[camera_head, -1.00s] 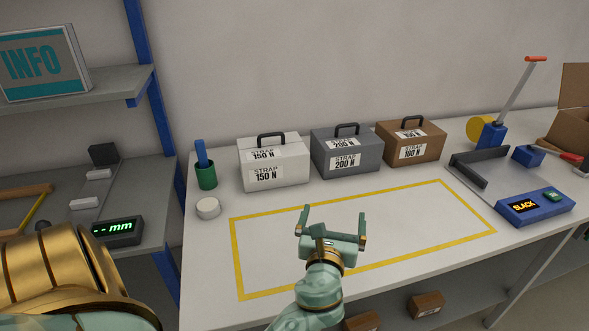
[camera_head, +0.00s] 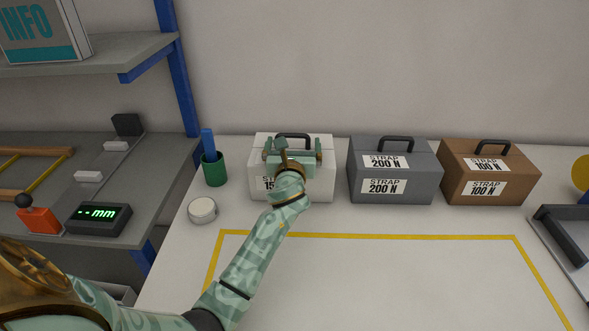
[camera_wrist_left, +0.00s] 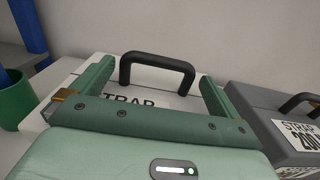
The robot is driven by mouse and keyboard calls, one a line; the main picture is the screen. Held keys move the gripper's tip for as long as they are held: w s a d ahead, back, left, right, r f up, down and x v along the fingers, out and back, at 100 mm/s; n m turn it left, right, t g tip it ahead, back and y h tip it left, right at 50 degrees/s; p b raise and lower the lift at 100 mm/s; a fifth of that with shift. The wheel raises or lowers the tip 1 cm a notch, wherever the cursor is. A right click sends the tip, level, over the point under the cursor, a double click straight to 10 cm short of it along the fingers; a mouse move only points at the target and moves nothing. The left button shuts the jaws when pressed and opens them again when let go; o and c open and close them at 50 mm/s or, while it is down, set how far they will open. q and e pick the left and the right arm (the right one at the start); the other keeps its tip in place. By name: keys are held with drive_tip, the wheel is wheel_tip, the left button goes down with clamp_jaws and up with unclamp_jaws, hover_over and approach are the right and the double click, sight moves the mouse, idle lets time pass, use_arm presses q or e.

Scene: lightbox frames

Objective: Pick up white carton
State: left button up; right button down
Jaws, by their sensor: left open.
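The white carton (camera_head: 322,182) with a black handle (camera_head: 293,137) and a STRAP 150 N label stands at the back of the white table. My left gripper (camera_head: 291,150) is open in front of it and hides part of its front and label. In the left wrist view the open fingers of my left gripper (camera_wrist_left: 155,82) lie to either side of the black handle (camera_wrist_left: 157,68), with the carton's white top (camera_wrist_left: 68,70) around them. I cannot tell whether the fingers touch the carton. My right gripper is not in view.
A grey carton (camera_head: 395,172) and a brown carton (camera_head: 490,173) stand to the right. A green cup (camera_head: 214,170) with a blue item and a round white tin (camera_head: 202,210) are to the left. The yellow-outlined area (camera_head: 380,237) in front is clear.

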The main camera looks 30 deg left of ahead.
use_arm(q)
drive_tip(key=shift+a, duration=0.3)
drive_tip(key=shift+d+r, duration=0.1)
drive_tip(key=shift+d, duration=0.1)
drive_tip(key=c, duration=1.8)
drive_tip(key=shift+r, duration=0.1)
drive_tip(key=shift+c, duration=0.6)
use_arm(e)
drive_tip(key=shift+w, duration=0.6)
